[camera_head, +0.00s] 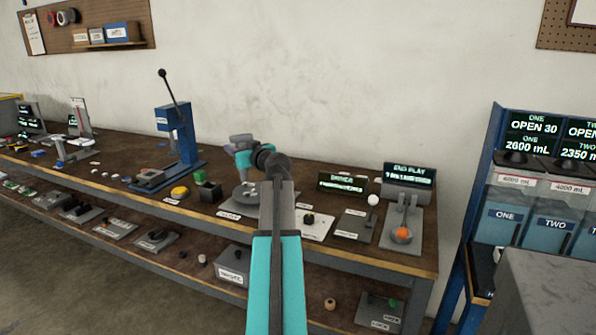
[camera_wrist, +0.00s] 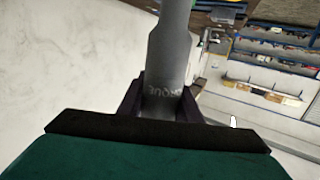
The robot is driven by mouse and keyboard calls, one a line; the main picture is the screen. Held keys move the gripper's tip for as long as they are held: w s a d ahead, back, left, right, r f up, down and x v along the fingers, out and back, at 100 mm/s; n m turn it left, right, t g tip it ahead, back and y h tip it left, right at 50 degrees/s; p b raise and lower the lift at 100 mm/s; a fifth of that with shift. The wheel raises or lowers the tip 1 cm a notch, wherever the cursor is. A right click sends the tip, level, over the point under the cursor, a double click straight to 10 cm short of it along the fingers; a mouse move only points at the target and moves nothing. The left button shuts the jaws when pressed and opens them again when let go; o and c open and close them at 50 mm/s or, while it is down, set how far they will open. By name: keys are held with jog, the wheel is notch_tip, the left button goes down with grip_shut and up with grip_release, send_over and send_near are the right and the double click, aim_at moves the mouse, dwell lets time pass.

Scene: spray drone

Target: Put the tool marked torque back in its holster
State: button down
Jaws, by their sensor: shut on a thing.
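My gripper (camera_wrist: 161,104) is shut on a grey tool (camera_wrist: 168,62) in the wrist view. The tool's shaft runs up out of the picture from between my dark fingers. Pale lettering on it, turned and partly hidden, seems to read "torque". In the head view my gripper (camera_head: 233,148) is raised above the workbench, with a grey end of the tool (camera_head: 241,138) just showing by it. My arm hides part of the bench. I cannot tell which thing is the holster in either view.
A blue dispenser rack (camera_head: 490,170) stands right of the bench.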

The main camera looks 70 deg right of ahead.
jog(key=w+a+f+n+t+y, duration=0.1)
jog(key=w+a+f+n+y, duration=0.4)
jog(key=a, duration=0.6)
jog(key=w+a+f+y, duration=0.3)
jog(key=w+a+f, duration=0.35)
jog(key=a, duration=0.35)
jog(key=w+a+f+n+t+y, duration=0.1)
jog(key=w+a+f+n+y, duration=0.4)
jog(key=a, duration=0.6)
jog(key=a+f+n+g+y, duration=0.2)
jog(key=a+f+y, duration=0.1)
jog(key=a, duration=0.9)
jog(key=s+a+f+n+g+y, duration=0.1)
jog(key=a+f+n+g+y, duration=0.1)
jog(key=a, duration=1.1)
jog(key=s+a+f+n+g+y, duration=0.1)
jog(key=a+f, duration=0.5)
jog(key=a, duration=0.7)
jog(key=n+g+y, duration=0.1)
jog(key=g+y, duration=0.1)
jog(key=y, duration=0.1)
jog(key=shift+f+n, duration=0.2)
jog(key=shift+n, duration=0.2)
